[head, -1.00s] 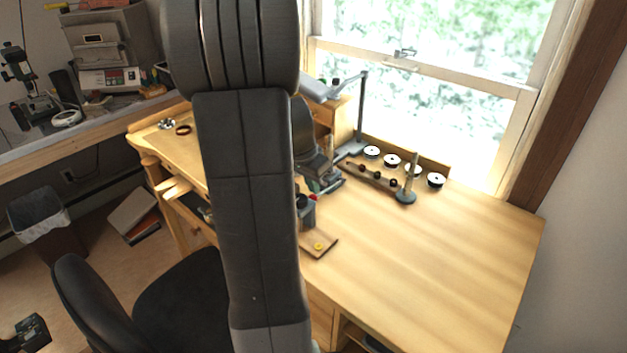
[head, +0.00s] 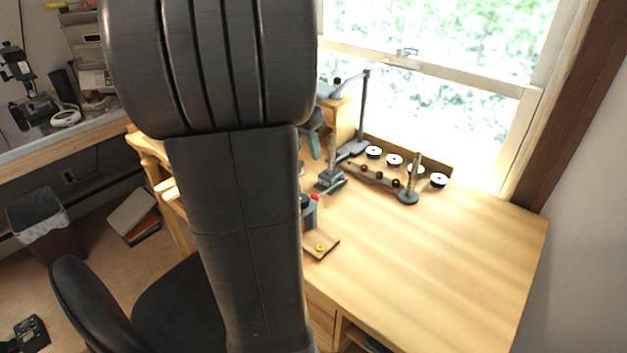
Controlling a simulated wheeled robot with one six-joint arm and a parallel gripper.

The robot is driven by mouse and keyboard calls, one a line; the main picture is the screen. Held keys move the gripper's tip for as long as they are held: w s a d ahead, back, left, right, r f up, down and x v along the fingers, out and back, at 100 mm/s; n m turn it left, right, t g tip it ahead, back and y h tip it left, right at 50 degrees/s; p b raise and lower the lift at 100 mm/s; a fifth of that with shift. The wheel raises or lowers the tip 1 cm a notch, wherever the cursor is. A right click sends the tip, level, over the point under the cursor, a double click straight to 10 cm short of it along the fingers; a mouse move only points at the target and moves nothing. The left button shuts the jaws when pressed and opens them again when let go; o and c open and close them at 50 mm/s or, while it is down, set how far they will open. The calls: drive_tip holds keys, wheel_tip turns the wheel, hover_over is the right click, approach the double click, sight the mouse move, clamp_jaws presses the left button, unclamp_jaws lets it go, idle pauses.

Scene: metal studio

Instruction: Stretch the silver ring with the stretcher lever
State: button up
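A dark stretcher-like tool (head: 331,178) with an upright ribbed post and a low lever-like bar at its base stands on the wooden bench, left of the middle. I cannot make out the silver ring; it may be too small or hidden. My gripper (head: 314,143) shows only in part, as a dark piece with a greenish tip past the right edge of my arm, above and left of the tool. It looks apart from the tool. My arm hides the rest, so its opening and any contents cannot be seen.
A second post on a round base (head: 408,196) stands to the right, near a rack with dark balls (head: 380,177) and several white discs. A small wooden board (head: 320,246) holds a yellow ring-like piece. The bench's right side (head: 450,260) is clear.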

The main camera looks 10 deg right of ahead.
sight(316, 195)
drive_tip(key=f+b, duration=0.1)
drive_tip(key=b, duration=0.3)
drive_tip(key=a+f+h+b, duration=0.1)
drive_tip(key=b, duration=0.4)
drive_tip(key=a+f+h+b, duration=0.1)
drive_tip(key=b, duration=0.3)
drive_tip(key=shift+w+a+f+n+b, duration=0.25)
drive_tip(key=shift+w+n+b, duration=0.05)
drive_tip(key=shift+b, duration=0.05)
drive_tip(key=b+x, duration=0.1)
drive_tip(key=x, duration=1.2)
drive_tip(key=shift+s+d+f+b, duration=0.15)
drive_tip(key=shift+f+b, duration=0.1)
drive_tip(key=shift+b, duration=0.1)
clamp_jaws()
